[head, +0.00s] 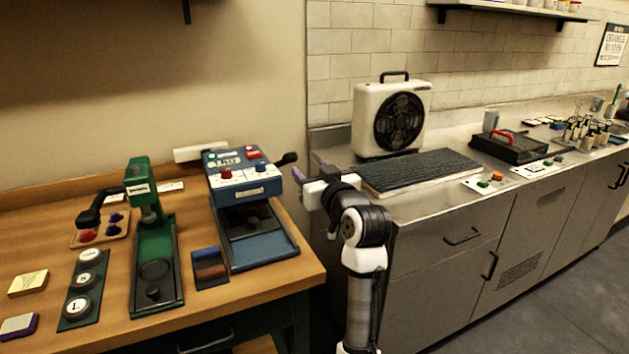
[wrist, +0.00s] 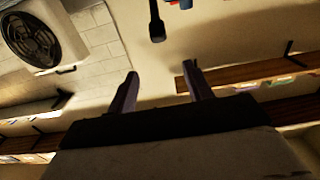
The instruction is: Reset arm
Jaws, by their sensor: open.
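My gripper (head: 299,177) is raised at the gap between the wooden table and the steel counter, its fingers pointing left in the head view. In the wrist view its two fingers (wrist: 161,84) stand apart with nothing between them. In the head view the fingertips are close to the black lever handle (head: 287,159) of the blue press (head: 240,180); I cannot tell the exact distance. The handle (wrist: 157,25) shows beyond the fingers in the wrist view, apart from them. The wrist picture appears turned over.
A green press (head: 155,255) and a strip of lettered round pieces (head: 82,290) stand on the wooden table (head: 45,240). A white fan unit (head: 392,115) and a ribbed dark mat (head: 420,170) are on the steel counter. Floor is clear at the lower right.

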